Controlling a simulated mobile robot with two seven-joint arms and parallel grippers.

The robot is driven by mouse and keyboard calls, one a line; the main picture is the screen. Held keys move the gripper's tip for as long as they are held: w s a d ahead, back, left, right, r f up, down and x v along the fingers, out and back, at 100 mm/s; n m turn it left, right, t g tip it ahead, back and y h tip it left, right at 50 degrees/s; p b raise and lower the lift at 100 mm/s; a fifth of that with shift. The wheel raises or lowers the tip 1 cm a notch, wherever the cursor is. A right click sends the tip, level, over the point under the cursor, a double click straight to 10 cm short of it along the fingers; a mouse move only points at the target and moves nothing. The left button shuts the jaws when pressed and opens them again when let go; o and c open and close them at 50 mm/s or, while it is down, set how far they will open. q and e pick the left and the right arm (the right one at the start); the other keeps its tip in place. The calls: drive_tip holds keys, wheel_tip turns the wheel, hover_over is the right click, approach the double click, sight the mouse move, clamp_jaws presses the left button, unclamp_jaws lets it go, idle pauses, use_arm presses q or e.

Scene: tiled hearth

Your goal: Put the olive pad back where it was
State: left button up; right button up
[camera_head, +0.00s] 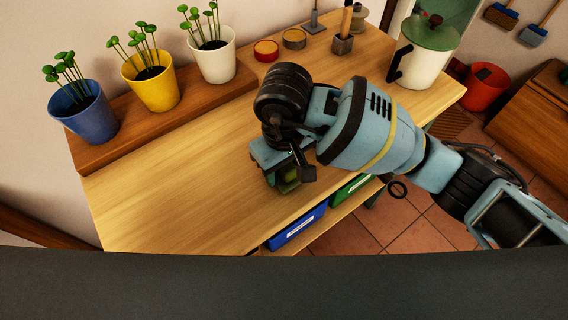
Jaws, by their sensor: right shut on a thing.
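My right arm comes in from the right, and its gripper (283,172) is low over the front part of the wooden table (185,195). The gripper is shut on a small dark olive-green thing, which looks like the olive pad (289,185). The gripper and wrist hide much of the pad. I cannot tell whether the pad touches the table top. My left gripper is not in view.
Blue (86,115), yellow (153,84) and white (213,57) plant pots stand on a raised wooden ledge at the back left. A red tin (266,51), a brownish tin (294,39) and a lidded pot (421,62) stand farther back. The table's left front is bare.

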drive_tip(key=shift+f, duration=0.25)
drive_tip(key=o, duration=1.2)
drive_tip(key=shift+r, duration=0.1)
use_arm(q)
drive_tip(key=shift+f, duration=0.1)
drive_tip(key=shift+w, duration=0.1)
use_arm(e)
drive_tip(key=shift+r, duration=0.45)
wheel_tip(320, 180, up, 10)
drive_tip(key=shift+r, duration=0.7)
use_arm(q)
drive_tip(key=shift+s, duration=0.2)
